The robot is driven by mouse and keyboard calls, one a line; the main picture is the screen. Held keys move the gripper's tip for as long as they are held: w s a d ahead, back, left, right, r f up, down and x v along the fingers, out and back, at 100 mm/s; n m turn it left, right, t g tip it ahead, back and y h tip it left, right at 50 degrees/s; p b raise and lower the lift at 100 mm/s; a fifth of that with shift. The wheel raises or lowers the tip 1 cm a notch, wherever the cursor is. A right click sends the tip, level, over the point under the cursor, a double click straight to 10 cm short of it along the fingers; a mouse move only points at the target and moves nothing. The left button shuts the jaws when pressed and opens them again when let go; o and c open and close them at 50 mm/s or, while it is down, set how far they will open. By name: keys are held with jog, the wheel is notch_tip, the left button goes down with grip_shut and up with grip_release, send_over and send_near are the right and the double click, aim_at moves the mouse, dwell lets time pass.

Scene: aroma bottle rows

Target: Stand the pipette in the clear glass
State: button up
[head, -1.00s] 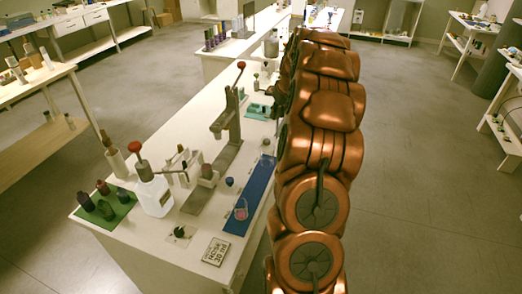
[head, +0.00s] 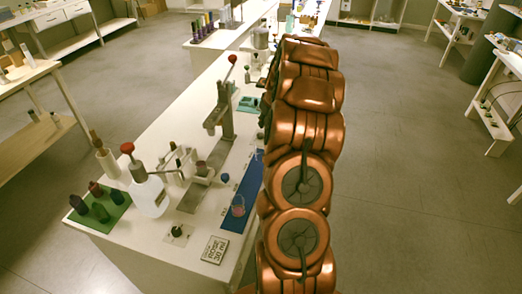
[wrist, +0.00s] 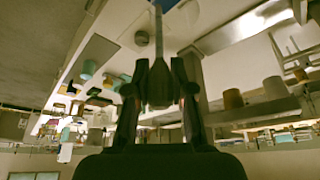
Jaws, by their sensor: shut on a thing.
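My gripper (wrist: 160,72) shows in the wrist view with its two dark fingers closed on the dark bulb of the pipette (wrist: 159,88). The pipette's thin pale stem runs up and away from the fingers to the top edge of the picture. In the head view my copper arm hides the gripper and the pipette. A clear glass with a pinkish tint (head: 238,206) stands on the near part of the blue mat (head: 232,222) in the head view. A faint clear shape farther up the mat, beside my arm, is too small to tell.
The white bench (head: 150,130) holds a press stand (head: 224,115), a white bottle with a red top (head: 149,195), a green mat with dark bottles (head: 100,205) and a label card (head: 214,250). A small blue-capped thing (head: 225,178) is near the glass. Floor right is clear.

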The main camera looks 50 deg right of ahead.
jog(key=shift+f, duration=2.05)
jog(key=o, duration=0.7)
jog(key=shift+o, duration=0.2)
jog(key=shift+r, duration=0.1)
jog(key=v, duration=1.2)
